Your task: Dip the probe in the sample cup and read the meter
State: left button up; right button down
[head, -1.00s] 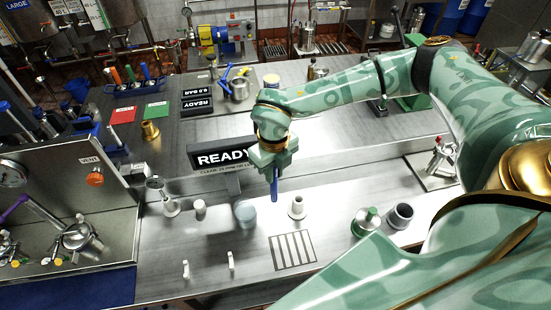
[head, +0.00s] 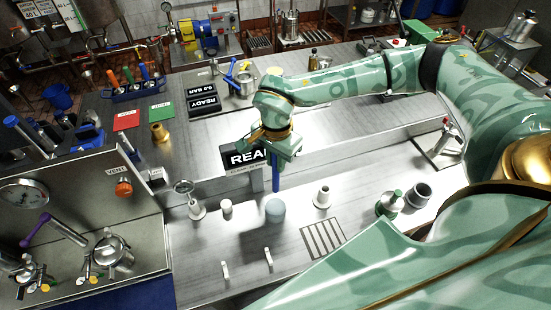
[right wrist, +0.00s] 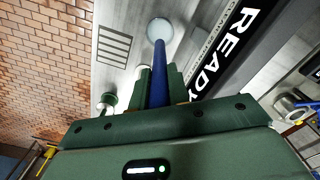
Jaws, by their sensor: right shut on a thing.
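My right gripper (head: 275,156) is shut on the blue probe (head: 275,176), which hangs upright with its tip down. In the right wrist view the probe (right wrist: 160,72) runs out between the two fingers toward a pale, translucent cup (right wrist: 159,27). In the head view this cup (head: 275,209) stands on the metal bench, right below the probe tip. I cannot tell whether the tip is inside the rim or just above it. The black meter display (head: 240,158) stands behind the probe, its text partly hidden by my gripper; the wrist view shows READY (right wrist: 228,45). My left gripper is out of view.
A white fitting (head: 322,197) stands right of the cup, a small white cylinder (head: 226,208) and a ring stand (head: 196,209) left of it. A slotted grate (head: 322,238) and two white clips (head: 268,259) lie nearer. A green-capped bottle (head: 391,203) stands farther right.

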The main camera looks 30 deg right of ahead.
aim_at(276, 189)
jog(key=shift+a+f+b, duration=0.15)
jog(key=shift+f+b, duration=0.35)
jog(key=shift+f, duration=0.25)
notch_tip(276, 189, down, 2)
jog(key=shift+f+b, duration=0.2)
jog(key=shift+b, duration=0.9)
notch_tip(276, 189, down, 2)
jog(key=shift+f+b, duration=0.2)
jog(key=shift+b, duration=0.8)
jog(key=shift+f+b, duration=2)
jog(key=shift+f, duration=1.55)
pick_arm(q)
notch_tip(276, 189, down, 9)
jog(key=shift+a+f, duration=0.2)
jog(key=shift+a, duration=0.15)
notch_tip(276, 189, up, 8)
jog(key=p, duration=0.8)
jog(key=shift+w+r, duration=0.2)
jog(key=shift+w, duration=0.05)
pick_arm(e)
notch_tip(276, 189, up, 9)
jog(key=shift+r, duration=0.1)
